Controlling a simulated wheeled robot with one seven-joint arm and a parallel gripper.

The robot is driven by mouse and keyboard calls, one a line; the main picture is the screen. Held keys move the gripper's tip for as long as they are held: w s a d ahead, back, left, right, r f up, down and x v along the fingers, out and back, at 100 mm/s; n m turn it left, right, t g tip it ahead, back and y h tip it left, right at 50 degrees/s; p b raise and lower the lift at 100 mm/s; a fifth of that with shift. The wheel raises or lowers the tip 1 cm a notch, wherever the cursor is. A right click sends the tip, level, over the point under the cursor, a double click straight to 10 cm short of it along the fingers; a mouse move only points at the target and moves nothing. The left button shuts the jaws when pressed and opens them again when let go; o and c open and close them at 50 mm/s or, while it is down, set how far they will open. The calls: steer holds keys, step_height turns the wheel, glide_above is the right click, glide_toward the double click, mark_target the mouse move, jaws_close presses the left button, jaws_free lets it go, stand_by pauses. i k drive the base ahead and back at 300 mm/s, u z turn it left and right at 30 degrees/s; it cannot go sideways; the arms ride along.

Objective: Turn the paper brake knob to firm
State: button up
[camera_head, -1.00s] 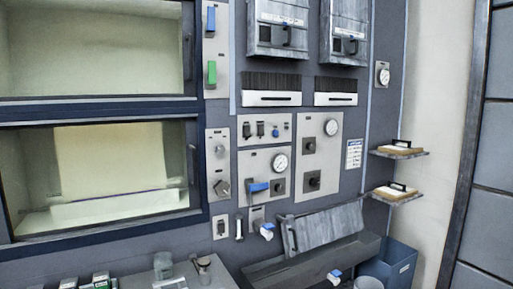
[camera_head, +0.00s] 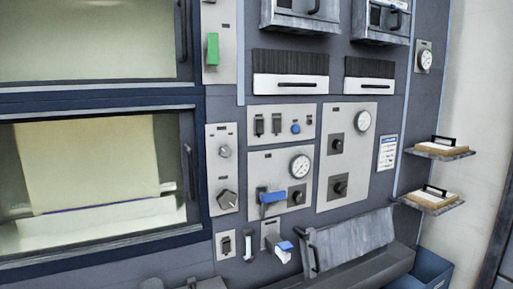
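Several dark knobs show on the machine's front, and their labels are too small to read, so I cannot tell which is the paper brake knob. A large pointer knob (camera_head: 228,199) sits low on the narrow left panel, with a smaller round knob (camera_head: 225,151) above it. A black knob (camera_head: 297,197) sits beside a blue lever (camera_head: 272,197), under a gauge. An upper black knob (camera_head: 336,145) and a lower black knob (camera_head: 340,187) sit on the right panel. My gripper is not in view.
Two windowed doors (camera_head: 95,107) fill the left. A round gauge (camera_head: 300,166) and small switches (camera_head: 268,125) are on the middle panels. A tilted grey cover with a handle (camera_head: 350,240) and a blue bin (camera_head: 432,268) are low right. Two small shelves (camera_head: 440,153) jut out at right.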

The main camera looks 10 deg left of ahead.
mark_target(226, 151)
steer(key=u, duration=0.55)
steer(key=i, duration=0.9)
steer(key=u, duration=0.4)
